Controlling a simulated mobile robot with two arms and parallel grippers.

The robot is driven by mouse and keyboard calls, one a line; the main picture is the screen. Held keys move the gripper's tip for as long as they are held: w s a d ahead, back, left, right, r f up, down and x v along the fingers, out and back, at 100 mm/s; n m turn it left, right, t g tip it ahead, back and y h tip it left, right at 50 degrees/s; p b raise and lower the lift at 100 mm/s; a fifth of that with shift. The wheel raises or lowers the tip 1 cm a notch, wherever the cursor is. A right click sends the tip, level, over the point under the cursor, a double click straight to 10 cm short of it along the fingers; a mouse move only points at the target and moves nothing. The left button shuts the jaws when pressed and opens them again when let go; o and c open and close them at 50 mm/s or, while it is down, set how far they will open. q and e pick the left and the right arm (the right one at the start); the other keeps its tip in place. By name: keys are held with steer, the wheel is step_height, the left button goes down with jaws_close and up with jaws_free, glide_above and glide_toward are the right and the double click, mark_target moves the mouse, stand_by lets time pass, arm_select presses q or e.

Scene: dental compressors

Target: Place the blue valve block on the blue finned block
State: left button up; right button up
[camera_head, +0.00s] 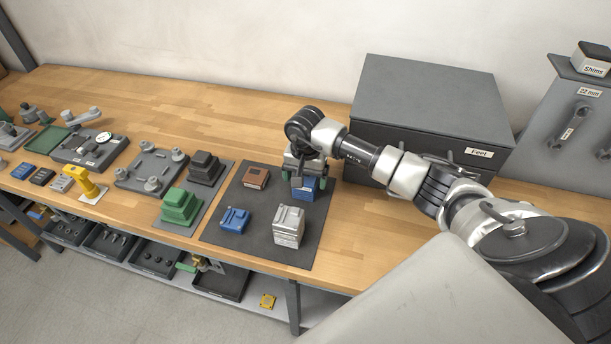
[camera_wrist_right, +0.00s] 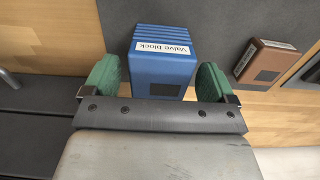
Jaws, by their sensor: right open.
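A blue block labelled "Valve block" (camera_wrist_right: 160,65) sits between my right gripper's (camera_wrist_right: 157,82) green finger pads in the wrist view. Gaps show between it and both pads, so the gripper is open around it. Blue ribs (camera_wrist_right: 165,32) show at its far end; I cannot tell whether they belong to a separate finned block. In the head view, my right gripper (camera_head: 304,177) is over this blue block (camera_head: 303,190) on the dark mat's right part, hiding some of it. A lower blue piece (camera_head: 235,220) lies apart on the mat's front left. My left gripper is not in view.
The dark mat (camera_head: 262,242) also holds a brown block (camera_head: 256,178), seen in the wrist view (camera_wrist_right: 264,63) too, and a silver block (camera_head: 289,227). A large grey labelled box (camera_head: 430,110) stands close behind my right arm. Green stacked blocks (camera_head: 181,207) stand left of the mat.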

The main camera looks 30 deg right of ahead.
mark_target(306, 177)
steer(key=shift+r, duration=0.25)
step_height(306, 177, up, 12)
steer(key=b, duration=0.2)
